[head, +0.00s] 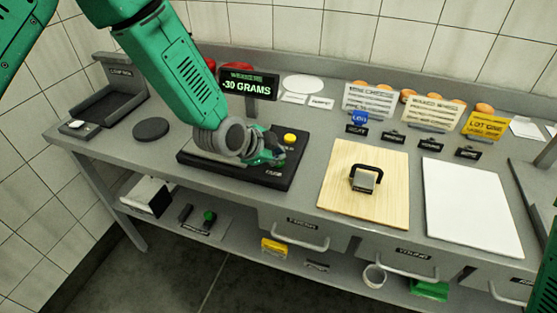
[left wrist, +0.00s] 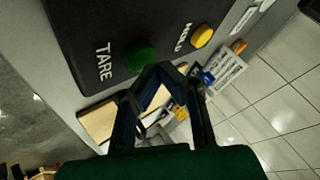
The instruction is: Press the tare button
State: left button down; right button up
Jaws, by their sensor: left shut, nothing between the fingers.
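The black scale (head: 187,155) stands on the grey counter, and its display (head: 249,86) reads -30 GRAMS. My left gripper (head: 275,157) is low over the scale's right front part, shut and empty. In the left wrist view the green button (left wrist: 140,55) sits beside the word TARE on the black panel. The closed fingertips (left wrist: 160,70) are right at the button's lower right edge; I cannot tell whether they touch it. The yellow button (head: 290,138) is behind the gripper and also shows in the left wrist view (left wrist: 202,36). The gripper largely hides the green button in the head view. My right gripper is out of view.
A wooden board (head: 335,195) with a black-handled tool (head: 364,179) lies right of the scale, then a white board (head: 470,205). A dark round disc (head: 151,129) lies to the left. Label cards (head: 370,103) stand along the back. A lower shelf holds several small things.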

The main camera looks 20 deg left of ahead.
pick_arm(q)
jog(key=shift+f, duration=0.45)
jog(key=shift+r, duration=0.15)
dwell(0.4)
jog(key=shift+a+r+p, duration=0.1)
jog(key=shift+r+p, duration=0.4)
jog(key=shift+r, duration=0.25)
notch_tip(320, 180, up, 5)
jog(key=p, duration=0.4)
dwell(0.6)
